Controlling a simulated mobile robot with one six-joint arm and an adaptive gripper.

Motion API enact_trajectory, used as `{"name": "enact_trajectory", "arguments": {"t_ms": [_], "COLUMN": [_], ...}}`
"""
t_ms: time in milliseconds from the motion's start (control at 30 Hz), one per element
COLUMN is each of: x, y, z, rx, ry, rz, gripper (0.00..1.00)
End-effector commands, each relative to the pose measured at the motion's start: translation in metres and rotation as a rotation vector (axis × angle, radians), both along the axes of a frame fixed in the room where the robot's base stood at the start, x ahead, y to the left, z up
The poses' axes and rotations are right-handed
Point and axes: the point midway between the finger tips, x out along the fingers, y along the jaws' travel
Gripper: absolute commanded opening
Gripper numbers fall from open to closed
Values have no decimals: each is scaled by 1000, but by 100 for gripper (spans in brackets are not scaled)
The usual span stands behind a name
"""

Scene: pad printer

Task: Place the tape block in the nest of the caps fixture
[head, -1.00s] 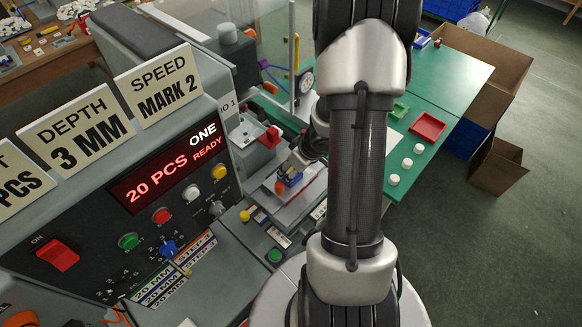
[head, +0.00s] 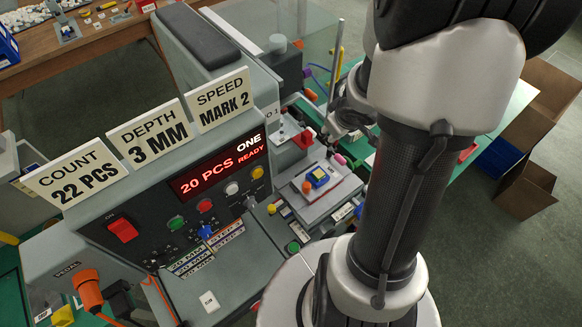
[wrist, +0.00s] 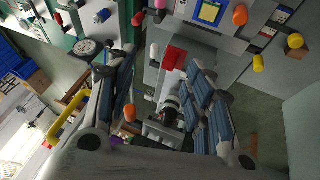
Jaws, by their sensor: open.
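The tape block, blue with a yellow top (head: 318,177), sits on the grey fixture plate (head: 322,205) on the printer's bed. It looks level; whether it is fully seated in the nest I cannot tell. It also shows at the top of the wrist view (wrist: 209,12), on the pale fixture. My gripper (head: 334,132) is above and behind the block in the head view, clear of it and partly hidden by my arm. In the wrist view my gripper (wrist: 160,60) is open, with nothing between its fingers.
Coloured knobs surround the fixture, including an orange one (head: 306,187) and a pink one (head: 340,159). A red block (head: 303,139) is behind the plate. The control panel (head: 160,225) stands to the left. A cardboard box (head: 525,185) is on the floor at right.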

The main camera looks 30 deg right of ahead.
Motion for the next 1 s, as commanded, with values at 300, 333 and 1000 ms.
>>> {"name": "enact_trajectory", "arguments": {"t_ms": [300,333,1000], "x": [-27,-34,-134], "y": [86,100,260], "z": [146,153,180], "rx": [-120,-98,270], "ry": [-68,-68,15], "rz": [-157,-161,10], "gripper": [48,48,48]}}
